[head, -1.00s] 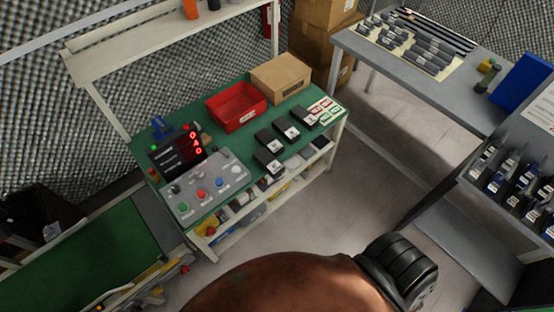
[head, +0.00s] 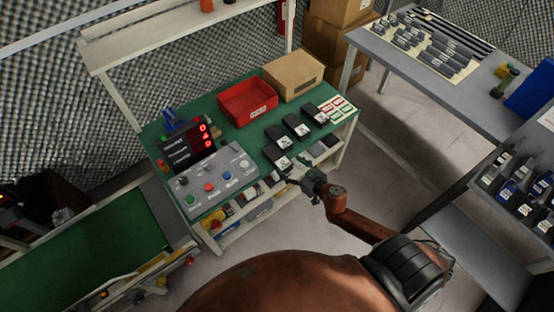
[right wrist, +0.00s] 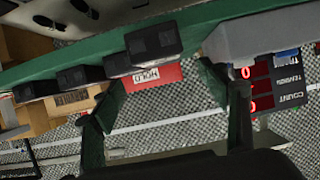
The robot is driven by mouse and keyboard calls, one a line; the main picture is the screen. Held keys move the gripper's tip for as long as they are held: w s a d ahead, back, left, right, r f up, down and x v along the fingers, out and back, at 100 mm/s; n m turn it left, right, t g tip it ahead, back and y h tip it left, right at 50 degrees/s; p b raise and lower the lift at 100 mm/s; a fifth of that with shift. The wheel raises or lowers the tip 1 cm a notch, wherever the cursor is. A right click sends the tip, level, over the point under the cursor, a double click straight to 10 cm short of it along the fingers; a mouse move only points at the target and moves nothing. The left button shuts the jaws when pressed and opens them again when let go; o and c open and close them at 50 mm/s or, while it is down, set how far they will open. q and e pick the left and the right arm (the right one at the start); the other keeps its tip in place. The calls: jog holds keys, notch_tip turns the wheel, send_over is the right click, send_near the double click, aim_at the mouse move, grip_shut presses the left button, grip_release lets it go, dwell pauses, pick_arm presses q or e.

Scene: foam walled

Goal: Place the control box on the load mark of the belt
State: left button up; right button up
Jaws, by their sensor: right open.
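Several black boxes with white labels, likely the control boxes, lie on the green bench in the head view; the nearest black box (head: 277,155) is closest to my right gripper. My right gripper (head: 293,172) is open and empty at the bench's front edge, just below that box. In the right wrist view, its fingers (right wrist: 163,82) are spread, with a black box (right wrist: 154,42) beyond them and apart. The green belt (head: 95,245) is at the lower left; I cannot make out its load mark. My left gripper is not in view.
A grey button panel (head: 213,181) and a red counter display (head: 187,146) stand left on the bench. A red tray (head: 248,101) and a cardboard box (head: 293,75) are behind. A shelf with parts lies under the bench. Floor (head: 400,130) is clear to the right.

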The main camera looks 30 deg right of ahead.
aim_at(280, 160)
jog(key=x, duration=0.2)
jog(key=b+x, duration=0.1)
jog(key=x, duration=0.1)
jog(key=b+x, duration=0.1)
jog(key=x, duration=0.1)
jog(key=shift+w+f, duration=0.1)
jog(key=shift+f, duration=0.3)
jog(key=shift+w+a, duration=0.1)
jog(key=shift+r, duration=0.1)
jog(key=c, duration=1.7)
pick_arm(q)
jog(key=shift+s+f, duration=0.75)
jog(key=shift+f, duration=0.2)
pick_arm(e)
jog(key=shift+o, duration=0.2)
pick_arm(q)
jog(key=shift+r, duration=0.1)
pick_arm(e)
jog(key=shift+r, duration=0.15)
